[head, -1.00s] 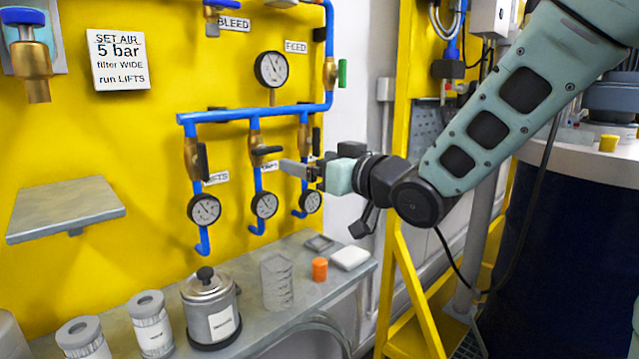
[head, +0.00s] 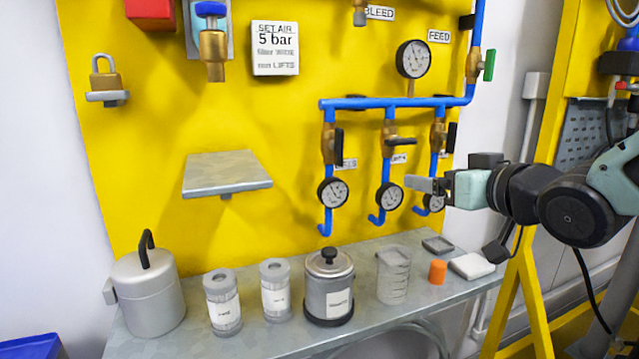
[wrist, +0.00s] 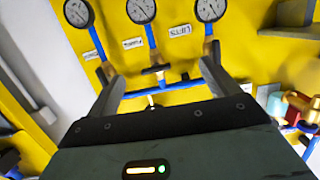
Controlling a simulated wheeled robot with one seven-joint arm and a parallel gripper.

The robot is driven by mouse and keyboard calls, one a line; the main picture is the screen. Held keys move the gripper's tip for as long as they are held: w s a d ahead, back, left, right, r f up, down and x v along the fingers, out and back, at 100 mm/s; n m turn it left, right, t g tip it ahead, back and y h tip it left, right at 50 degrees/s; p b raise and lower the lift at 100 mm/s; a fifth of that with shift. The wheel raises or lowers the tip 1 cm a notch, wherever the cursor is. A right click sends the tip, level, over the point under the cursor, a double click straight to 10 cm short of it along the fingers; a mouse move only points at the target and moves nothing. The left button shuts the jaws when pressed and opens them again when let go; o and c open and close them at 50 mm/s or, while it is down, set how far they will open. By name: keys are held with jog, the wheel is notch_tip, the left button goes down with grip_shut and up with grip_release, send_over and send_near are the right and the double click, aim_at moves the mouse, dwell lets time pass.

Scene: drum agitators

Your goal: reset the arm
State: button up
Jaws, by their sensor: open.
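My gripper (head: 425,185) is in the head view at the right, in front of the lower part of the blue pipe manifold (head: 395,103). Its fingers point left and overlap the right-hand small gauge (head: 433,203) in the picture. In the wrist view my gripper (wrist: 155,95) has two fingers spread apart with nothing between them. Beyond them show the blue pipes, a black-handled valve (wrist: 156,70) and several gauges (wrist: 141,10). The gripper seems apart from the panel, though the exact gap is hard to tell.
A grey bench (head: 380,318) below the panel holds a lidded pot (head: 148,290), several canisters, a clear beaker (head: 393,275), an orange cap (head: 437,271) and a white block (head: 472,266). An empty shelf (head: 227,175) juts from the yellow panel. A yellow frame (head: 522,290) stands at the right.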

jog(key=s+a+f+n+g+h+p, duration=0.1)
jog(key=s+a+f+g+p, duration=0.1)
jog(key=s+a+f+g, duration=0.3)
jog(key=s+a+f+n+g+h+p, duration=0.1)
jog(key=s+a+f+g+p, duration=0.25)
jog(key=s, duration=0.35)
jog(key=s+n+g+h+p, duration=0.1)
jog(key=s+g, duration=0.5)
jog(key=s, duration=0.8)
jog(key=shift+s+a+f+n+h+p, duration=0.2)
jog(key=shift+s+f+n+h+p, duration=0.15)
jog(key=shift+n+h, duration=0.25)
jog(key=shift+g, duration=0.25)
